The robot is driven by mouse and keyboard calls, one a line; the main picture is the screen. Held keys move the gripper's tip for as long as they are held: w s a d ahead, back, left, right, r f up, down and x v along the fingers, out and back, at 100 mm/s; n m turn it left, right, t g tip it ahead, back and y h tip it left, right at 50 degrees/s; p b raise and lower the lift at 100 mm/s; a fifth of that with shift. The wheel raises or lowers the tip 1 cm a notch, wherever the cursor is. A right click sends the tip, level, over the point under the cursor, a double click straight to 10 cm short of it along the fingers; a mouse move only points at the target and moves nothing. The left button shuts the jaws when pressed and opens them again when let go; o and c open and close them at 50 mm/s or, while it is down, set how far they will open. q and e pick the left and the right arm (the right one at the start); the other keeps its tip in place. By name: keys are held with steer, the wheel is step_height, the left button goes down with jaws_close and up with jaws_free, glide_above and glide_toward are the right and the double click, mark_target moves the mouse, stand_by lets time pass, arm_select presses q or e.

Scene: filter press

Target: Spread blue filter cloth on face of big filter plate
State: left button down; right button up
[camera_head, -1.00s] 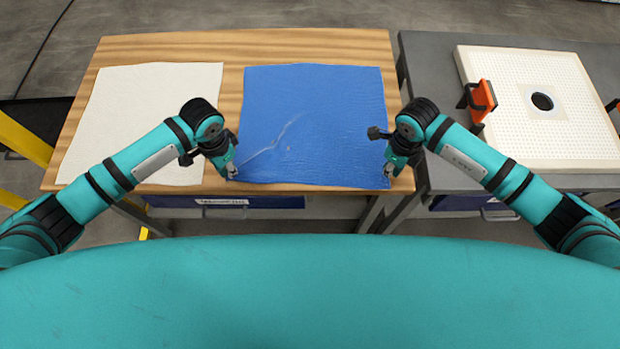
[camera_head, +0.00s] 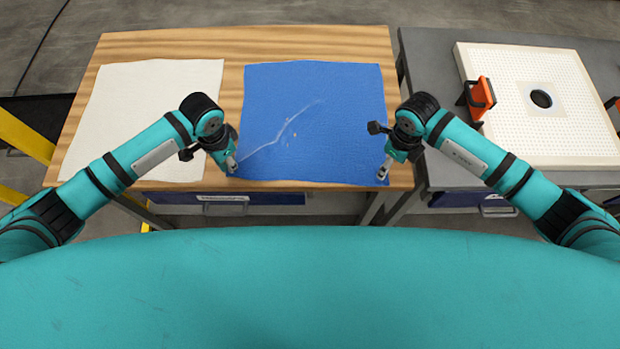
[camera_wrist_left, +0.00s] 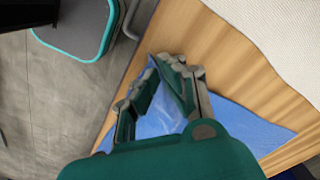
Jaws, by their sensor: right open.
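The blue filter cloth (camera_head: 315,140) lies flat on the wooden table, with pale crease-like streaks near its middle. The big filter plate (camera_head: 585,135), cream with a dimpled face and a dark centre hole, lies on the grey table at the right. My left gripper (camera_head: 232,168) is at the cloth's near left corner. In the left wrist view its fingers (camera_wrist_left: 165,90) are apart, with blue cloth visible between and beyond them. My right gripper (camera_head: 383,172) is open at the cloth's near right corner. Whether either gripper touches the cloth is unclear.
A white cloth (camera_head: 145,110) lies on the wooden table (camera_head: 260,42) left of the blue one. An orange handle (camera_head: 482,95) sticks out from the plate's left side. A narrow gap separates the wooden table from the grey table (camera_head: 430,70).

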steer(key=shift+c, duration=0.6)
steer(key=r, duration=0.3)
steer(key=s+r, duration=0.1)
steer(key=r, duration=0.1)
steer(key=shift+s+a+r, duration=0.1)
steer(key=shift+a+r, duration=0.15)
steer(key=shift+a, duration=0.1)
steer(key=shift+c, duration=0.9)
steer(key=f, duration=0.9)
steer(key=shift+s+f, duration=0.2)
steer(key=shift+f, duration=0.15)
steer(key=shift+c, duration=0.4)
jaws_close()
